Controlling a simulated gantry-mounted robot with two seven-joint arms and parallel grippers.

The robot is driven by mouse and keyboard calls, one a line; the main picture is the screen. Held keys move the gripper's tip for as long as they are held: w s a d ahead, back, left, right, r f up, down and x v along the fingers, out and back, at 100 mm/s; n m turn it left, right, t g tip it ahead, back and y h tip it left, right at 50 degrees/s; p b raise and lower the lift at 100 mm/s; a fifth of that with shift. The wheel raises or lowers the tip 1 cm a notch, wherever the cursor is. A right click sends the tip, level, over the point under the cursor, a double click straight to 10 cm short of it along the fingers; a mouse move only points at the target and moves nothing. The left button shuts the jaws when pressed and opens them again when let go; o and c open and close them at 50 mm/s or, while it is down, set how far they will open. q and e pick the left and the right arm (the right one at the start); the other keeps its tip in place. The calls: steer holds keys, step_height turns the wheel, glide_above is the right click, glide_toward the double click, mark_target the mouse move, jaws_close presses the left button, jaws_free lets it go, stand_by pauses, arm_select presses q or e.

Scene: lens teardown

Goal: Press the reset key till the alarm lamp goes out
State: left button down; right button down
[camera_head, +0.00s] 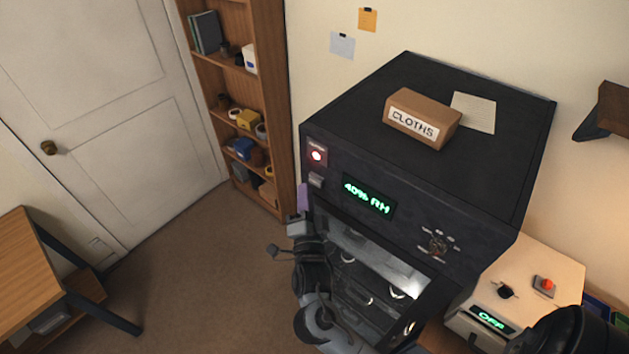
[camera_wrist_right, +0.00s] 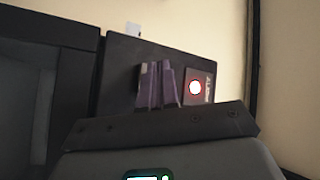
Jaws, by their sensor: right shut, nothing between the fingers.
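The alarm lamp (camera_head: 317,156) glows red at the upper left of the black cabinet's front. It also glows in the right wrist view (camera_wrist_right: 194,88). The reset key (camera_head: 316,180) is a small grey key just below the lamp. My right gripper (camera_head: 303,196) has purple fingers and is shut and empty. Its fingers are just below and left of the key in the head view. In the right wrist view its fingers (camera_wrist_right: 160,84) stand before the panel beside the lamp, and the key cannot be made out there. Contact cannot be told. My left gripper is not in view.
The black cabinet (camera_head: 400,115) shows a green "40% RH" display (camera_head: 368,195) and a dial (camera_head: 437,244). A box marked CLOTHS (camera_head: 422,118) sits on top. A beige device (camera_head: 525,275) reading OFF with a red button stands at right. Shelves (camera_head: 243,100) stand behind, left.

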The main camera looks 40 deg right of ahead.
steer(key=shift+d, duration=0.1)
steer(key=shift+d, duration=0.35)
steer(key=shift+d, duration=0.25)
stand_by(0.8)
steer(key=shift+d, duration=0.2)
stand_by(0.3)
steer(key=shift+a, duration=0.9)
